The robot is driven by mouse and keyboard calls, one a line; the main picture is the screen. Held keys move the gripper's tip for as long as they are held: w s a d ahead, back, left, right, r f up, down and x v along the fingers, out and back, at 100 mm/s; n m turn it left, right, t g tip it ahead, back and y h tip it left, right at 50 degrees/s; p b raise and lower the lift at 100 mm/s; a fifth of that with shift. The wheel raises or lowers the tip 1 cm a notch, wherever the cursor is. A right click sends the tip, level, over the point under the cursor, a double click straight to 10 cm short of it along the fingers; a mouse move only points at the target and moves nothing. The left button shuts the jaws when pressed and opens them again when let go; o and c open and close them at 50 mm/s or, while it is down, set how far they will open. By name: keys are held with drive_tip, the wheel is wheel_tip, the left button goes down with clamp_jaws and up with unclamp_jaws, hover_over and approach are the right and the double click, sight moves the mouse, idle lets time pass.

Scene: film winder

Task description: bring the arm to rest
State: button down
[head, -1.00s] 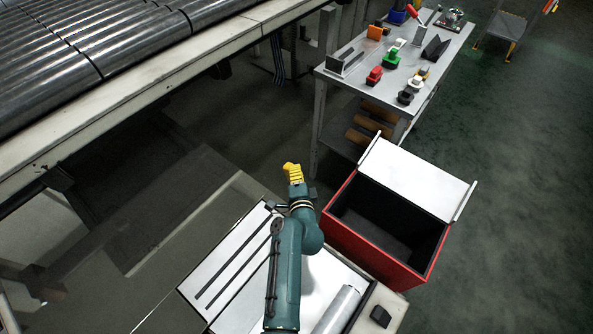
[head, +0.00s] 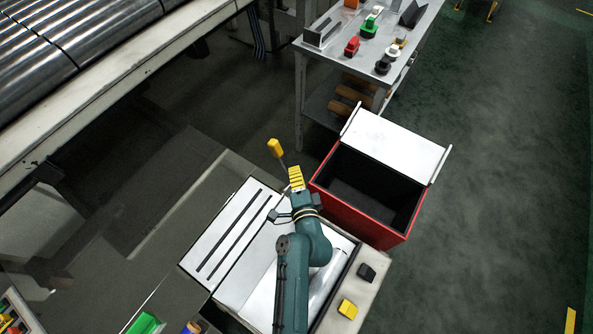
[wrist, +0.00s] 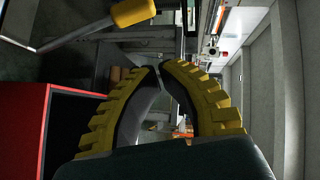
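My gripper (head: 296,174) is at the end of my arm, raised above the white-topped machine, just left of the red box. In the wrist view its two yellow ribbed fingers (wrist: 160,70) curve inward, and their tips meet or nearly meet. Nothing shows between them. A lever with a yellow grip (head: 275,148) stands just beyond and left of the fingers in the head view, apart from them. In the wrist view the yellow grip (wrist: 133,12) and its grey rod are at the upper left, clear of the fingers.
A red box (head: 335,207) with a dark interior and open white lid (head: 396,143) stands close to the right. A grey table (head: 335,55) with several small parts is behind it. Black (head: 366,272) and yellow (head: 347,309) blocks sit on the machine's right edge.

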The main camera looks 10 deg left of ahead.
drive_tip(key=shift+s+r, duration=0.1)
drive_tip(key=shift+s, duration=0.15)
idle(0.4)
